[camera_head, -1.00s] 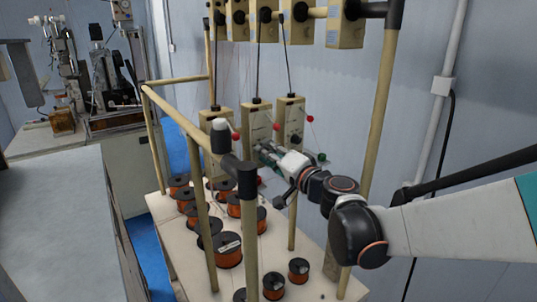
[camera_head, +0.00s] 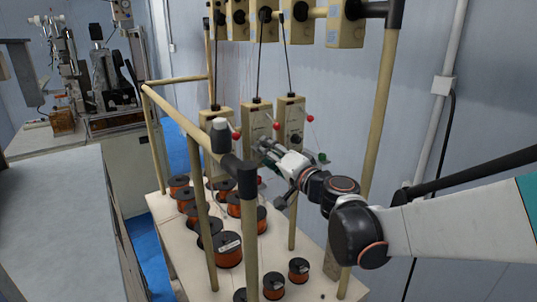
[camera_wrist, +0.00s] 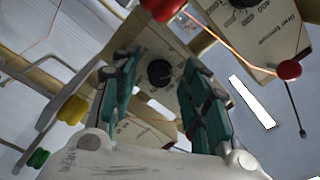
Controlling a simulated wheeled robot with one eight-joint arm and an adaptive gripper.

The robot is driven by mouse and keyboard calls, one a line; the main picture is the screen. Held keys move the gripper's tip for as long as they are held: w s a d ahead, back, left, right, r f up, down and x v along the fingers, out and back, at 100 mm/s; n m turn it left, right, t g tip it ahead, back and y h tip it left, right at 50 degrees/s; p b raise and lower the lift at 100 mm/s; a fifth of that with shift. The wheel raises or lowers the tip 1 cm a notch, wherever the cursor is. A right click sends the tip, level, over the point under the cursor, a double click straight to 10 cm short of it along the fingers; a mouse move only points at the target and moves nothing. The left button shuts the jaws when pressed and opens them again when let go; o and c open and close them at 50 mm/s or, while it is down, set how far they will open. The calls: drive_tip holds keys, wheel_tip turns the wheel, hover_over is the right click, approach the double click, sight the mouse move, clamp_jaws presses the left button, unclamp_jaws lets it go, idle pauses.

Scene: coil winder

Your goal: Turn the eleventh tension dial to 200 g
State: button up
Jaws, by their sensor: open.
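My gripper (camera_wrist: 158,82) is open in the wrist view, with one green finger on each side of a black round dial (camera_wrist: 159,73). The dial sits on a beige tension box (camera_wrist: 150,45) and lies beyond the fingertips; whether they touch it I cannot tell. In the head view my gripper (camera_head: 267,152) is in front of the lower middle tension box (camera_head: 258,118), whose dial is hidden. The lower right box (camera_head: 291,112) shows its black dial (camera_head: 296,139). No dial number marks the eleventh, and the dial's setting is not legible.
A neighbouring box (camera_wrist: 262,35) with printed scale numbers and a red ball (camera_wrist: 289,70) on a thin arm is close at right. Yellow (camera_wrist: 72,109) and green (camera_wrist: 38,158) balls are at left. A frame post (camera_head: 248,220) stands before the copper wire spools (camera_head: 228,250).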

drive_tip(key=v, duration=1.2)
drive_tip(key=s+f+n+g+h+b, duration=0.1)
drive_tip(key=s+f+n+g+b, duration=0.25)
drive_tip(key=s+f, duration=0.35)
drive_tip(key=s+d+f+n+g+h+b, duration=0.1)
drive_tip(key=s+d+f+g+h+b, duration=0.2)
drive_tip(key=s+d+f+h, duration=0.6)
drive_tip(key=s+d+f+g, duration=0.1)
drive_tip(key=s+d+f, duration=0.2)
drive_tip(key=s+d, duration=0.1)
drive_tip(key=shift+s+f+n, duration=0.25)
drive_tip(key=shift+s+n, duration=0.1)
drive_tip(key=shift+s, duration=0.1)
drive_tip(key=shift+a, duration=0.1)
idle(0.5)
